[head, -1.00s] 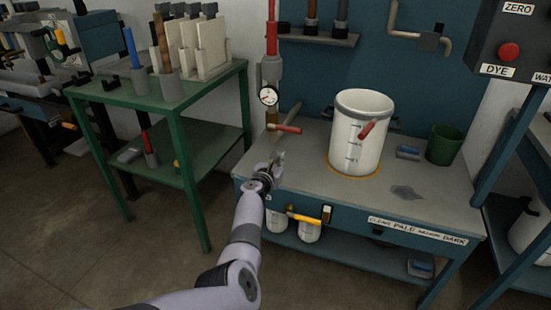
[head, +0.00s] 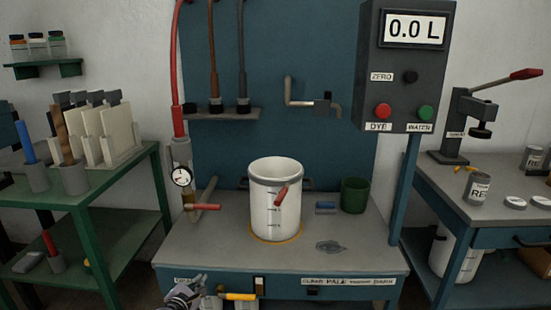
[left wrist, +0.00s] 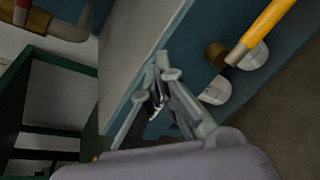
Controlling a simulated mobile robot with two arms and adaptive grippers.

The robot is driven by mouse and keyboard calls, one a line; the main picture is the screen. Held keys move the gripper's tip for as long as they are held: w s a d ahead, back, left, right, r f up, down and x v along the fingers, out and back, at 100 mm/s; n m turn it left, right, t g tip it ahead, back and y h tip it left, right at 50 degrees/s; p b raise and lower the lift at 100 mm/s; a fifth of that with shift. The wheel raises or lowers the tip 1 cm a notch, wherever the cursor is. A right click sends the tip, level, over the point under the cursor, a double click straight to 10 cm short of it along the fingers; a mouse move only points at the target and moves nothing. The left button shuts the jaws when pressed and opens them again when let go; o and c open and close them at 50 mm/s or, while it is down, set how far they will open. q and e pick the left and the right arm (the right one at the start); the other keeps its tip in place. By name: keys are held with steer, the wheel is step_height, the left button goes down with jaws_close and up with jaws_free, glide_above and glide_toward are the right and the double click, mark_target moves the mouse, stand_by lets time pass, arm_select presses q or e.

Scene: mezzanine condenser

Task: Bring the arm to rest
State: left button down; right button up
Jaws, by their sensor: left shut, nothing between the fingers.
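My left gripper (head: 196,284) is at the bottom of the head view, in front of the workbench's front edge and left of the yellow-handled lever (head: 239,296). In the left wrist view its fingers (left wrist: 166,72) are together with nothing between them, close to the blue bench front. The yellow handle (left wrist: 262,32) shows there at the upper right, apart from the fingers. Most of my left arm is below the head view. My right gripper is in neither view.
The grey-topped workbench (head: 215,243) holds a white graduated bucket (head: 276,215), a red-handled valve (head: 207,207) and a green cup (head: 354,195). A green shelf table (head: 130,176) stands at left. A control box (head: 408,100) reads 0.0 L. A bench with a press (head: 462,125) is at right.

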arm_select(q)
steer(key=s+d+f+m+g, duration=0.25)
steer(key=s+f+m, duration=0.5)
steer(key=s, duration=0.45)
steer(key=s+d+f+m+g, duration=0.1)
steer(key=s+f+m+g, duration=0.3)
steer(key=s+f+m, duration=0.55)
steer(key=s+d+f+m+g, duration=0.1)
steer(key=s+f+m+g, duration=0.35)
steer(key=s, duration=0.95)
steer(key=s+f+m+g+p, duration=0.1)
steer(key=s+f+m+p, duration=0.1)
steer(key=s+p, duration=0.6)
steer(key=s+a+f+m+g+y+p, duration=0.1)
steer(key=s+m+p, duration=0.4)
steer(key=s, duration=1.7)
steer(key=f+p, duration=0.1)
steer(key=p, duration=0.2)
steer(key=shift+s+f, duration=0.2)
steer(key=shift+s, duration=0.05)
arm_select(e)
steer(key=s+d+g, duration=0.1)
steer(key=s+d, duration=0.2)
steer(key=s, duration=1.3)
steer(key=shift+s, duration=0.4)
arm_select(q)
steer(key=shift+m, duration=0.25)
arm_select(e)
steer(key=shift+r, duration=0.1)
